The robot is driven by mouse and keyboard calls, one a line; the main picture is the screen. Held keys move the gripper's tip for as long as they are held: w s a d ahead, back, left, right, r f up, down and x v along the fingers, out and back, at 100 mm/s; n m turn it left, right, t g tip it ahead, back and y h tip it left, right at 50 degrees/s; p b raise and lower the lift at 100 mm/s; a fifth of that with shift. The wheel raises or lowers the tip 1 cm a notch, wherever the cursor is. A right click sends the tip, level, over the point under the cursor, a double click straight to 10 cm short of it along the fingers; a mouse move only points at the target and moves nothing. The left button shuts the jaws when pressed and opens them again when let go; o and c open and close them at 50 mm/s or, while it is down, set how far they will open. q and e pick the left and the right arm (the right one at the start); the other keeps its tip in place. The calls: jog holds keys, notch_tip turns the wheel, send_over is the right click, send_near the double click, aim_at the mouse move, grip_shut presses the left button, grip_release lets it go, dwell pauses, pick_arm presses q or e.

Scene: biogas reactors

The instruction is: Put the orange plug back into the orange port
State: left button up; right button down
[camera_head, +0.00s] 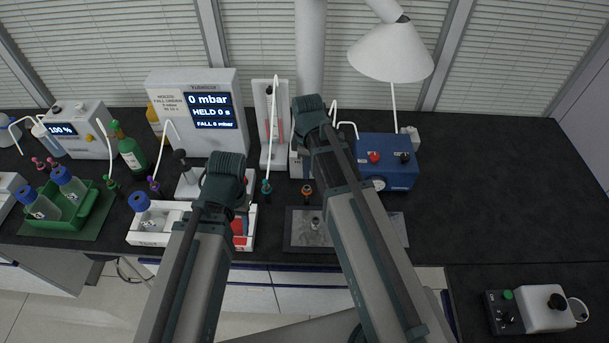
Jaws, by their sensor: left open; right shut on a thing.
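A small orange-collared piece with a dark top (307,190), which looks like the orange plug, shows just left of my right forearm, above or behind the grey plate. My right gripper (306,174) is mostly hidden by its own wrist. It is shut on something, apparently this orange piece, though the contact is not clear. My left gripper (241,203) is open, pointing down above the white rack's right end and largely hidden by its wrist. I cannot pick out the orange port; my arms cover part of the bench.
A grey plate (297,238) lies near the front edge, partly under my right arm. A blue box (400,174) with a gauge stands behind it. A white rack (148,238), green tray (91,218) and pressure unit (167,83) stand left. The bench at right is clear.

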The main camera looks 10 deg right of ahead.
jog(key=shift+w, duration=0.15)
notch_tip(320, 180, down, 5)
jog(key=b, duration=0.5)
jog(key=shift+f+b, duration=0.9)
jog(key=shift+b, duration=0.05)
dwell(1.8)
dwell(0.3)
jog(key=c, duration=0.7)
grip_release()
jog(key=shift+r, duration=0.1)
notch_tip(320, 180, up, 14)
jog(key=p, duration=1.4)
